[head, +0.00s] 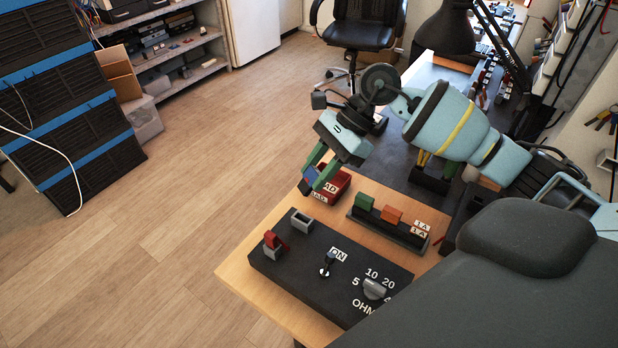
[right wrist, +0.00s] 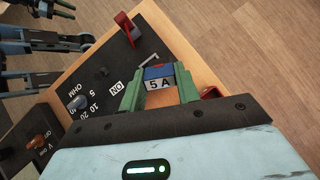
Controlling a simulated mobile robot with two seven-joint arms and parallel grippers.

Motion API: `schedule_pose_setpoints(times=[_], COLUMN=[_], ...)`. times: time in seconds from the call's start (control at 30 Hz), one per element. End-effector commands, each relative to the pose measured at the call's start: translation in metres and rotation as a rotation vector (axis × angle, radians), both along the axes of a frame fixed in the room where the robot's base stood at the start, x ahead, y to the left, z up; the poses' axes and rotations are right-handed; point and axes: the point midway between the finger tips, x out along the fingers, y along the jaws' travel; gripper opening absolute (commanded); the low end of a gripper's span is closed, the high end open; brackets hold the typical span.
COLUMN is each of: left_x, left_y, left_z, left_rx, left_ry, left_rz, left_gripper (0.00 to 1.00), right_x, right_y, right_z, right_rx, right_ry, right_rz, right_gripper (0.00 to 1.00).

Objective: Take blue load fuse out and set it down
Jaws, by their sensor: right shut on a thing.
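My right gripper (head: 320,173) is shut on the blue fuse (head: 309,177). In the right wrist view the blue fuse (right wrist: 158,72) sits between the green fingers, with its "5 A" label facing the camera. The fuse is clear of the black test box (head: 325,262), whose grey socket (head: 301,222) looks empty. The gripper is just beside the red tray (head: 335,186) lettered "BAD", at the far left edge of the wooden board. I cannot tell the fuse's exact height over the board.
The box carries a red lever (head: 273,242), a black switch (head: 327,262) marked ON and a grey OHM knob (head: 375,289). Open floor lies left.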

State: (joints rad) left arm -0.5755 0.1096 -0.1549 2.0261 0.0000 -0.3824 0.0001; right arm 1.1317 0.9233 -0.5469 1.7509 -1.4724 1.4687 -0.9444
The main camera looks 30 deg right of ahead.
Motion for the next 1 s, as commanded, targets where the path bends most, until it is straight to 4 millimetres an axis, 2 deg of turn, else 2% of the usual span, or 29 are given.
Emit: schedule_pose_setpoints(times=[0.03, 0.1, 0.3, 0.5, 0.73, 1.0], left_x=[-0.005, -0.007, -0.008, -0.007, -0.007, 0.0], left_y=[0.0, 0.0, 0.001, 0.002, 0.002, 0.002], left_z=[-0.011, -0.019, -0.04, -0.057, -0.073, -0.075], left_rx=[0.001, 0.002, 0.003, 0.006, 0.009, 0.009], left_ry=[0.013, 0.019, 0.029, 0.031, 0.041, 0.027], left_rz=[-0.001, -0.003, -0.006, -0.01, -0.015, -0.016], left_gripper=[0.36, 0.36, 0.36, 0.36, 0.36, 0.36], right_x=[0.003, 0.011, 0.031, 0.046, 0.056, 0.058], right_y=[-0.008, -0.017, -0.043, -0.064, -0.079, -0.084], right_z=[-0.016, -0.024, -0.04, -0.05, -0.053, -0.051], right_rx=[0.007, 0.023, 0.062, 0.096, 0.123, 0.134], right_ry=[0.007, 0.001, -0.026, -0.06, -0.089, -0.1], right_rz=[-0.105, -0.248, -0.592, -0.855, -1.038, -1.097], right_gripper=[0.0, 0.0, 0.0, 0.0, 0.0, 0.0])
